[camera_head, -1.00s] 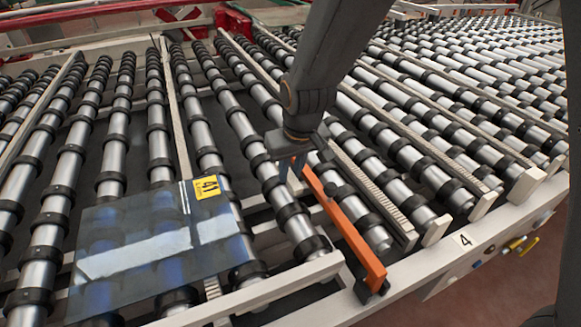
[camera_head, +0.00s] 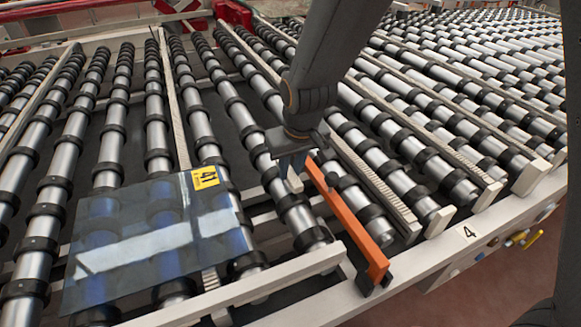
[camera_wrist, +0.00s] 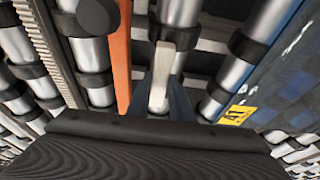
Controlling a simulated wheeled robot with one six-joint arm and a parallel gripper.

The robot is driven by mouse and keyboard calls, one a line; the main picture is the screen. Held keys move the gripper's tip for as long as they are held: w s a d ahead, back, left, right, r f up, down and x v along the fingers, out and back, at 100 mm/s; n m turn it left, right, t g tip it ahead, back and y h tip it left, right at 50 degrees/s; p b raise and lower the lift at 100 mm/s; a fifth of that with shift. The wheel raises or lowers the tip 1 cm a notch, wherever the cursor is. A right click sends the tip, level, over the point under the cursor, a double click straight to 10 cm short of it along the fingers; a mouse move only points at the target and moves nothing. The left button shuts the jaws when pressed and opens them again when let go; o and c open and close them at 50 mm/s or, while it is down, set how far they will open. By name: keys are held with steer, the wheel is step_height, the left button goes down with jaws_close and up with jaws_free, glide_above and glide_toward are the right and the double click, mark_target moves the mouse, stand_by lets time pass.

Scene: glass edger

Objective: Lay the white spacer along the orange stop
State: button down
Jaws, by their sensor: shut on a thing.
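My gripper (camera_head: 291,172) hangs just left of the far end of the orange stop (camera_head: 347,222) in the head view. It is shut on the white spacer (camera_head: 295,184), of which only a small pale end shows there. In the wrist view the white spacer (camera_wrist: 161,72) is a pale bar between the bluish fingers (camera_wrist: 163,105), pointing away from the wrist. The orange stop (camera_wrist: 121,55) runs beside it on the left, roughly parallel, with a narrow gap between them. Whether the spacer touches anything below cannot be told.
A glass sheet (camera_head: 150,235) with a yellow label (camera_head: 205,178) lies on the rollers to the left. Black-ringed rollers (camera_head: 297,217) run under my gripper. A pale frame rail (camera_head: 270,288) and the numbered front beam (camera_head: 440,262) border the bed.

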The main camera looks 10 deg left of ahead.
steer(key=shift+f, duration=0.5)
steer(key=c, duration=1.5)
jaws_free()
steer(key=shift+r, duration=0.15)
